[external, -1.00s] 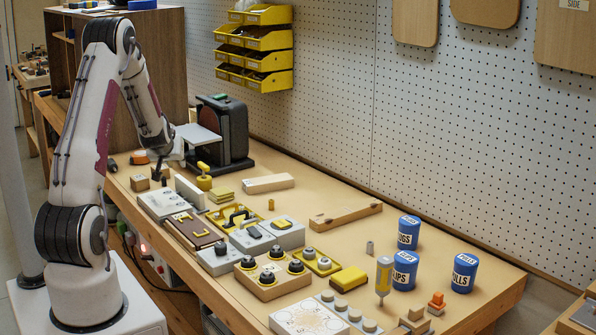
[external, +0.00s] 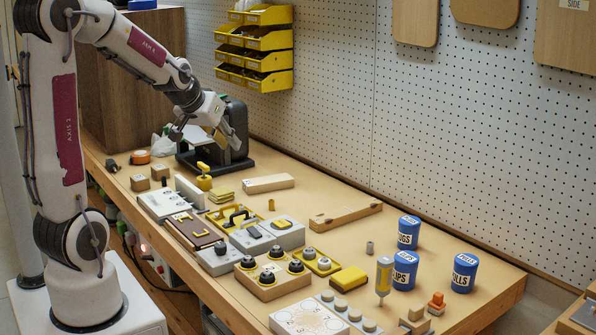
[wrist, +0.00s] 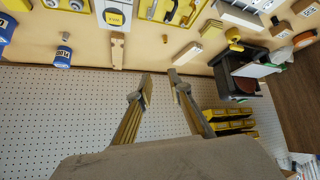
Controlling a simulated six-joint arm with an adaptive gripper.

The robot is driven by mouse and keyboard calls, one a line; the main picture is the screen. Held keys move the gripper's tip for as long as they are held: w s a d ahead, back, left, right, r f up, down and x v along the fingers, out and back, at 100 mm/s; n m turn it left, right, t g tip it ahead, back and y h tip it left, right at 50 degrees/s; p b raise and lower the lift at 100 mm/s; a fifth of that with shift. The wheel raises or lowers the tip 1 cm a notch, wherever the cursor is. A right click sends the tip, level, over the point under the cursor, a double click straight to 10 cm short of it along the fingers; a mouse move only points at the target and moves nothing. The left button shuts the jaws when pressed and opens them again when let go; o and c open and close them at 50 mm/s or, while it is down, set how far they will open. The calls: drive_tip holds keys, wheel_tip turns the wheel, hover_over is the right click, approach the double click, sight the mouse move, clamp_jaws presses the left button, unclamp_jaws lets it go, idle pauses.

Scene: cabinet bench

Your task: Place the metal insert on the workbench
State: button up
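A small grey metal cylinder (external: 370,247) stands on the workbench (external: 440,225), left of the blue cans. A small brass-coloured piece (external: 271,204) stands on the bench near the yellow tray; I cannot tell which of these two is the metal insert. The grey piece also shows in the wrist view (wrist: 66,36), as does the brass piece (wrist: 165,38). My gripper (external: 207,138) is raised in front of the black machine, well away from both pieces. In the wrist view its two fingers (wrist: 160,73) are apart with nothing between them.
The black machine (external: 238,125) stands at the back left. Yellow bins (external: 265,40) hang on the pegboard. Blue cans (external: 405,268), a wooden bar (external: 345,216) and several fixtures crowd the bench. The right rear of the bench is clear.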

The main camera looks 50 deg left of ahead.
drive_tip(key=s+d+r+m+h, duration=0.2)
drive_tip(key=s+d+r+m, duration=0.1)
drive_tip(key=s+d, duration=0.8)
drive_tip(key=s+d+m+g+h, duration=0.1)
drive_tip(key=s+d+m+g, duration=0.1)
drive_tip(key=s+d, duration=0.6)
drive_tip(key=s, duration=0.3)
drive_tip(key=shift+s+d+f+m, duration=0.2)
drive_tip(key=shift+s+d+m, duration=0.1)
drive_tip(key=shift+d, duration=0.1)
